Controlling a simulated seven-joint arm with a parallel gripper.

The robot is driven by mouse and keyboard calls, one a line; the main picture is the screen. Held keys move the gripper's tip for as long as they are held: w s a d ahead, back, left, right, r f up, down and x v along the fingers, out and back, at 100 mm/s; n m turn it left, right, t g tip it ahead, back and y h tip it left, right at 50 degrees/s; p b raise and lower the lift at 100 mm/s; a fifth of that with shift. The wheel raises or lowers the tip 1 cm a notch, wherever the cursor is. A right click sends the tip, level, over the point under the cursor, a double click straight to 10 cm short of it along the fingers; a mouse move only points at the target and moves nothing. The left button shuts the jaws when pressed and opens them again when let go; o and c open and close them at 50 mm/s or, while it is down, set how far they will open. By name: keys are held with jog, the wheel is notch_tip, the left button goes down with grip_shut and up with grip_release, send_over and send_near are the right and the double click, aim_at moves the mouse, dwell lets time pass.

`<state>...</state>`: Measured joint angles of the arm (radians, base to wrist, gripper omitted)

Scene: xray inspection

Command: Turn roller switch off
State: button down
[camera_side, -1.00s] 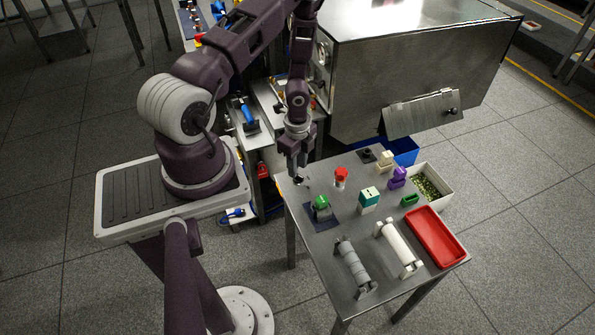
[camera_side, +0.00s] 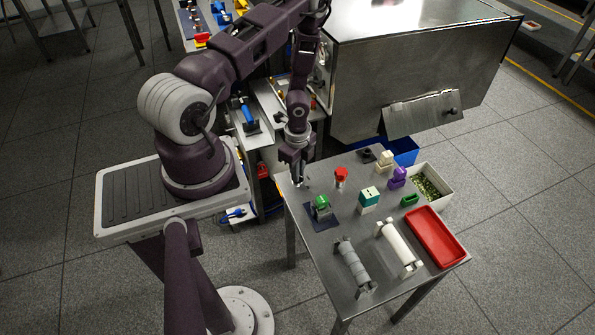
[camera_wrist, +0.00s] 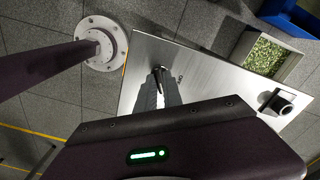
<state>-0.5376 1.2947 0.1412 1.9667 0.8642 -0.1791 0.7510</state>
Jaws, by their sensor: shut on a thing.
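In the side view my gripper (camera_side: 299,182) points down at the left corner of the steel table (camera_side: 325,260). Its fingers are shut on the small dark roller switch, which they mostly hide in this view. In the wrist view the two grey fingers (camera_wrist: 158,88) come together at the switch's dark tip (camera_wrist: 158,69), which shows just past them on the bare metal top. I cannot tell which way the switch is set. A grey roller (camera_side: 353,265) and a white roller (camera_side: 399,248) lie at the table's near side.
Near my gripper stand a red-topped piece (camera_side: 341,174) and a green piece (camera_side: 321,203) on a dark pad. A teal-and-white block (camera_side: 369,196), a purple piece (camera_side: 398,176), a red tray (camera_side: 436,237) and a bin of green bits (camera_side: 430,184) are farther right.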

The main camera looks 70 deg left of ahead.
jog(key=n, duration=0.5)
jog(key=shift+n, duration=0.4)
jog(key=n, duration=0.5)
jog(key=shift+n, duration=0.4)
jog(key=c, duration=1.5)
grip_release()
notch_tip(320, 180, up, 7)
jog(key=shift+r, duration=0.1)
